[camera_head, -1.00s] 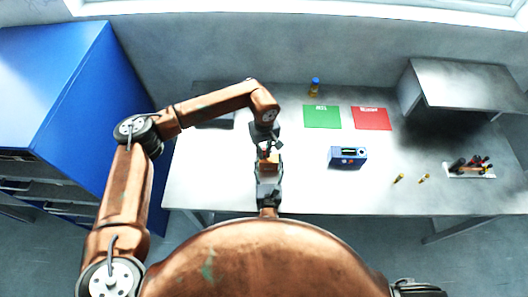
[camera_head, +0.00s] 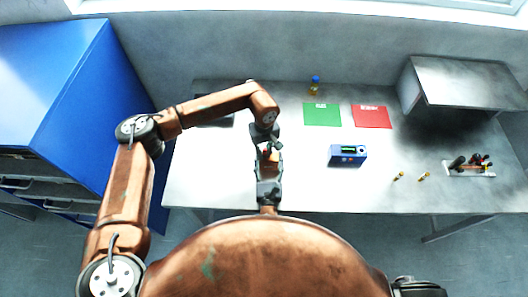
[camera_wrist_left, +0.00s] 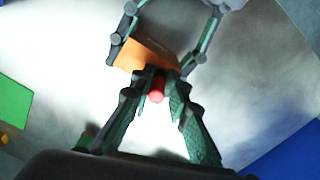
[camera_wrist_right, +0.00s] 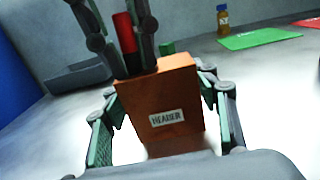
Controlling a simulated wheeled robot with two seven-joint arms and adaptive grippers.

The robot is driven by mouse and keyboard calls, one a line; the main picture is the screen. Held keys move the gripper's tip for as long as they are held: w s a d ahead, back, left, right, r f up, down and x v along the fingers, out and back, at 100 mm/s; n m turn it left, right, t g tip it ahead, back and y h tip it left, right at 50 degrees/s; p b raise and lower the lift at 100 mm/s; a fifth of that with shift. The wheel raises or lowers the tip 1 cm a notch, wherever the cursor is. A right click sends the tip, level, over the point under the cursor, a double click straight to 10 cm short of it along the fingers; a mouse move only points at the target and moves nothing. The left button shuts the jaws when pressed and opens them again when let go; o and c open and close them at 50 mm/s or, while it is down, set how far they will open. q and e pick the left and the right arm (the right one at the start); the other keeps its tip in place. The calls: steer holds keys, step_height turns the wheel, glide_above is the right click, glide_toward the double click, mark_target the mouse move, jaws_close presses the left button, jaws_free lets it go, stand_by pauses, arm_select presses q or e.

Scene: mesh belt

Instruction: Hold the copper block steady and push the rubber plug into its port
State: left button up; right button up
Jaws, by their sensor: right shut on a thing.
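The copper block (camera_wrist_right: 166,100), labelled HEADER, is clamped between the fingers of my right gripper (camera_head: 268,172), above the table. It also shows in the left wrist view (camera_wrist_left: 148,52). The rubber plug (camera_wrist_right: 125,33) is red, with a dark part below it, and stands at the block's top. It shows end-on in the left wrist view (camera_wrist_left: 156,90). My left gripper (camera_wrist_left: 162,78) points down at the block, its fingers on both sides of the plug. Whether they press on it is unclear. The port is hidden by the fingers and plug.
Green (camera_head: 322,115) and red (camera_head: 371,117) mats, a small bottle (camera_head: 315,86), two small yellow-brown pieces and a tool tray (camera_head: 469,170) are on the table (camera_head: 225,170). A blue cabinet stands left.

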mark_target(264, 149)
arm_select(q)
steer(key=shift+o, duration=1.3)
steer(key=shift+f, duration=0.1)
step_height(264, 149, up, 12)
steer(key=shift+r, duration=0.1)
steer(key=shift+c, duration=0.2)
steer(key=shift+w+d+f+m, duration=0.1)
steer(key=shift+d+f+m, duration=0.15)
steer(key=shift+d+m, duration=0.35)
steer(key=shift+w+d+f+m, duration=0.1)
steer(key=shift+d+f+m, duration=0.15)
steer(key=shift+d+m, duration=0.3)
steer(key=c, duration=0.6)
steer(key=shift+f, duration=0.1)
steer(key=shift+c, duration=1)
steer(key=shift+f, duration=2.9)
jaws_close()
steer(key=shift+a, duration=0.1)
